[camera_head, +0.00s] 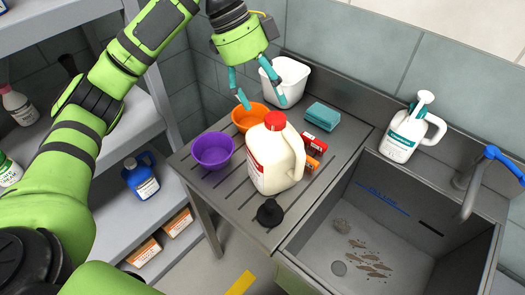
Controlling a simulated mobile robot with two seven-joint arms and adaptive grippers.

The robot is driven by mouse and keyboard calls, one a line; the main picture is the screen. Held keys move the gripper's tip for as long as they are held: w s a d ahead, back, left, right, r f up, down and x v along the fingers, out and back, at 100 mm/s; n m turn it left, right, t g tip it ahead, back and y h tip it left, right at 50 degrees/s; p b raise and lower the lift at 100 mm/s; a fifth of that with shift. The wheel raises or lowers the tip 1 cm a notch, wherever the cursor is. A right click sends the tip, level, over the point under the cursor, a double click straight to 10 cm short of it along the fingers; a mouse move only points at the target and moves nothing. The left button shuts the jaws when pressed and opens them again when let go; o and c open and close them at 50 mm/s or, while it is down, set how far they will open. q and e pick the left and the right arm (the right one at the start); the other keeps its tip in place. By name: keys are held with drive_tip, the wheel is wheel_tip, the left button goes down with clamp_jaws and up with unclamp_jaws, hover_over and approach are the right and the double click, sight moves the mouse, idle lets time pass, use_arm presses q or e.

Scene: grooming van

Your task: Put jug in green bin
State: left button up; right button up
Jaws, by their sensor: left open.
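The jug (276,158) is a cream-white bottle with a red cap and a handle on its right side. It stands upright on the grey drainboard (229,201) left of the sink. My left gripper (257,91) is open, with teal fingers pointing down. It hangs above and behind the jug, over the orange bowl, and does not appear to touch the jug. No green bin shows in this view. My right gripper is not in view.
An orange bowl (246,116), a purple bowl (212,150), a white tub (294,78), teal sponges (322,115), small red and orange boxes (313,145) and a black stopper (269,213) crowd around the jug. The sink (391,215) is right, shelves (113,195) left.

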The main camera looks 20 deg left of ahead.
sight(275, 118)
use_arm(q)
drive_tip(key=shift+w+a+r, duration=0.15)
drive_tip(key=shift+a+r, duration=0.05)
drive_tip(key=shift+a, duration=0.2)
drive_tip(key=shift+f+y, duration=0.15)
drive_tip(key=shift+y, duration=0.15)
drive_tip(key=p+x, duration=0.2)
drive_tip(key=x, duration=0.4)
drive_tip(key=shift+d, duration=0.25)
drive_tip(key=shift+d+f, duration=0.1)
drive_tip(key=shift+f, duration=0.05)
clamp_jaws()
